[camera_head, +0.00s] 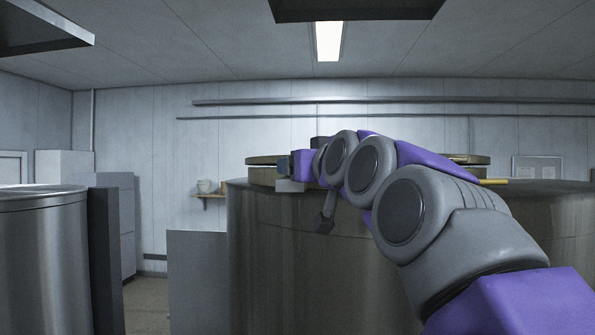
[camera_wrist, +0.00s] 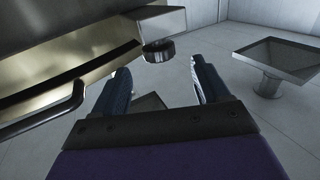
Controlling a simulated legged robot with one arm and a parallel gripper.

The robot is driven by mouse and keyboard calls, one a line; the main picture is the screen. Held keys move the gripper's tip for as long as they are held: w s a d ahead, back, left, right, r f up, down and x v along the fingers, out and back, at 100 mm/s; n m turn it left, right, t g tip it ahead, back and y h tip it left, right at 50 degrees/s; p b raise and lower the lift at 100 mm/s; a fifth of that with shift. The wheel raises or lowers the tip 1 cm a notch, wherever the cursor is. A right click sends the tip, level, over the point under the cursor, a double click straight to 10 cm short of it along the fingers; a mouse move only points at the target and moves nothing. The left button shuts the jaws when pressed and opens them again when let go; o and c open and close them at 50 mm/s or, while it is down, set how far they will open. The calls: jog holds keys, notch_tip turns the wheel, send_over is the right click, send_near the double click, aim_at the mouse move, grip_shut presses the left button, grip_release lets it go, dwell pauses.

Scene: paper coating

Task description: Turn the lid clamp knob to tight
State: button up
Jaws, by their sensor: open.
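A short dark round knob (camera_wrist: 158,51) sits under a pale grey block (camera_wrist: 160,20) in the wrist view. I take it for the lid clamp knob; its setting cannot be read. My gripper (camera_wrist: 160,65) is open, with one dark blue finger on each side of the view. The knob appears in the gap beyond the fingertips, and I see no contact. In the head view my gripper (camera_head: 284,167) is at the top of the large steel tank (camera_head: 290,265), near the lid edge (camera_head: 265,160). My arm hides much of the lid there.
A dark bar handle (camera_wrist: 45,118) runs along the brassy curved surface at left in the wrist view. A square-topped pedestal (camera_wrist: 275,58) stands on the floor at right. Another steel tank (camera_head: 42,260) stands at left in the head view. A grey panel (camera_head: 197,280) stands beside the large tank.

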jog(key=v, duration=0.8)
jog(key=shift+s+d+b, duration=0.2)
jog(key=shift+s+b, duration=0.15)
jog(key=shift+b, duration=0.05)
jog(key=shift+f, duration=0.2)
jog(key=s+d+f+m+g+h+b, duration=0.1)
jog(key=s+d+f+g+b, duration=0.15)
jog(key=f, duration=0.95)
jog(key=s+d+f+g+h+b, duration=0.1)
jog(key=s+f+g+h, duration=0.15)
jog(key=f, duration=1.05)
jog(key=s+d+f+m+g+h+b, duration=0.15)
jog(key=f+g, duration=0.25)
jog(key=f, duration=0.8)
jog(key=s+d+f+m+g+h+b, duration=0.1)
jog(key=s+d+f+g, duration=0.3)
jog(key=s+f, duration=0.9)
jog(key=s+d+f+m+g+h+b, duration=0.1)
jog(key=s+d+f+g+b, duration=0.3)
jog(key=s+f, duration=1)
notch_tip(320, 180, down, 3)
jog(key=shift+r+g, duration=0.15)
jog(key=shift+g, duration=0.55)
